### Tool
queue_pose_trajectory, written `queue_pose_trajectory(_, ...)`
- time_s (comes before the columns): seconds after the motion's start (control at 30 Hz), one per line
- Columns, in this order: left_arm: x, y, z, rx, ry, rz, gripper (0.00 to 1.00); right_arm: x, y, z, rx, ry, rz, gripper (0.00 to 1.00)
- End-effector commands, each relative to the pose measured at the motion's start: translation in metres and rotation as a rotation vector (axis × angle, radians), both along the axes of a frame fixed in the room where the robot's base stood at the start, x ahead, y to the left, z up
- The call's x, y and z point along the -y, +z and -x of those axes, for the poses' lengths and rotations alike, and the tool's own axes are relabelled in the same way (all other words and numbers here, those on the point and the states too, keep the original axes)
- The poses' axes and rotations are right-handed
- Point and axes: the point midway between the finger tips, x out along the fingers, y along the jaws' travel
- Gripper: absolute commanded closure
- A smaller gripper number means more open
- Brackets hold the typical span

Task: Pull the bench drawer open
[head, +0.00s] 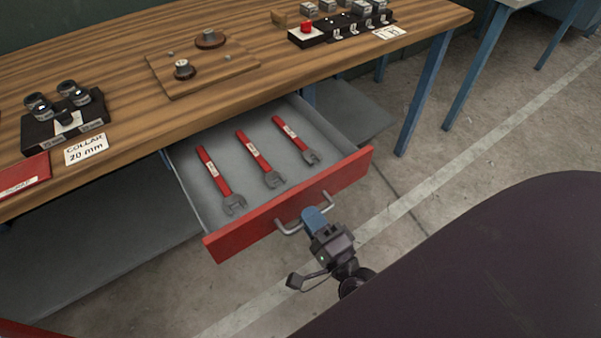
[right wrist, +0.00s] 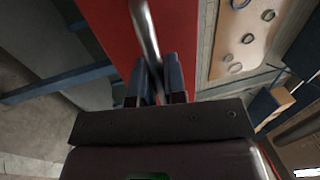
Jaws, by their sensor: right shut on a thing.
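The bench drawer (head: 290,205) has a red front and a grey inside, and it stands well out from under the wooden bench top (head: 130,135). Three red-handled wrenches (head: 258,155) lie apart in it. A metal bar handle (head: 287,228) is on the drawer front. My right gripper (head: 312,217) is at the handle and shut on it. In the right wrist view the handle (right wrist: 145,28) runs down between the fingers (right wrist: 158,82), with the red drawer front (right wrist: 100,28) behind. My left gripper is not in view.
On the bench top are a wooden board with knobs (head: 200,72), a black holder with dark cylinders (head: 62,122), a "COLLAR 20 mm" card (head: 86,149) and a red button box (head: 306,34). A grey lower shelf (head: 110,240) and blue legs (head: 422,95) are below. Floor is clear at the right.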

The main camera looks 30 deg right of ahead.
Motion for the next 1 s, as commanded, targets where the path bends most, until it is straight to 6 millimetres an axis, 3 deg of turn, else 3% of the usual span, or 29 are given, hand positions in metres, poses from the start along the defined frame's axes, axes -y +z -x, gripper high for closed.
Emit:
queue_pose_trajectory(0.53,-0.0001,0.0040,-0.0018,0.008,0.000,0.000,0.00,0.0000,-0.0001,0.0091,0.000,0.001,0.000,1.00)
queue_pose_trajectory(0.57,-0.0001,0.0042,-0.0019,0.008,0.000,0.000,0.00,0.0000,-0.0001,0.0091,0.000,0.001,0.000,0.83)
queue_pose_trajectory(0.7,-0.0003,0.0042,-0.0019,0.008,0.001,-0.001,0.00,0.0001,-0.0001,0.0088,0.000,0.001,0.000,0.64)
queue_pose_trajectory(1.0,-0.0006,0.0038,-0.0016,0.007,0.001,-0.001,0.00,0.0004,-0.0006,0.0106,0.000,0.000,0.001,0.64)
